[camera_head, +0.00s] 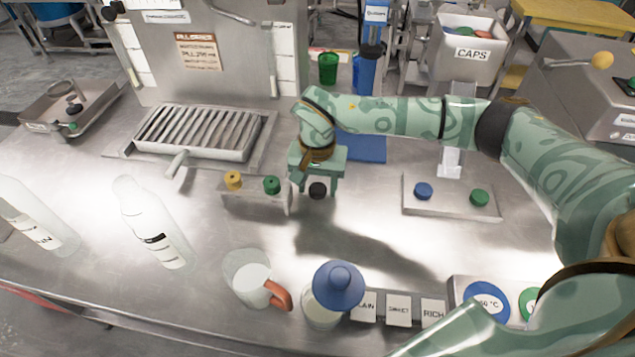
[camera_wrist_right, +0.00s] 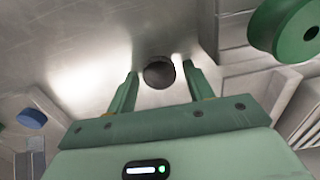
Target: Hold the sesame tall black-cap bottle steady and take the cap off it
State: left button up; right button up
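My right gripper (camera_head: 317,188) points down over the middle of the table. It is open, with a small round black cap (camera_head: 318,190) between its fingertips. In the right wrist view, the fingers (camera_wrist_right: 160,72) stand on either side of the black cap (camera_wrist_right: 159,73), with a narrow gap on both sides. I cannot tell whether the cap rests on the table. No bottle shows under it. A clear tall bottle (camera_head: 155,225) with a black-and-white label stands at the left, no black cap visible on it; its label is unreadable. My left gripper is not in view.
Another clear bottle (camera_head: 35,215) is at the far left. A block with yellow and green knobs (camera_head: 255,193) sits close left of my right gripper. A mug with an orange handle (camera_head: 250,278) and a blue-topped jar (camera_head: 335,292) stand in front. A knob plate (camera_head: 450,205) is right.

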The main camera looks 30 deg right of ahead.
aim_at(318, 189)
notch_tip(318, 189, up, 12)
jog(key=p, duration=0.3)
jog(key=shift+r+p, duration=0.15)
jog(key=shift+p, duration=0.15)
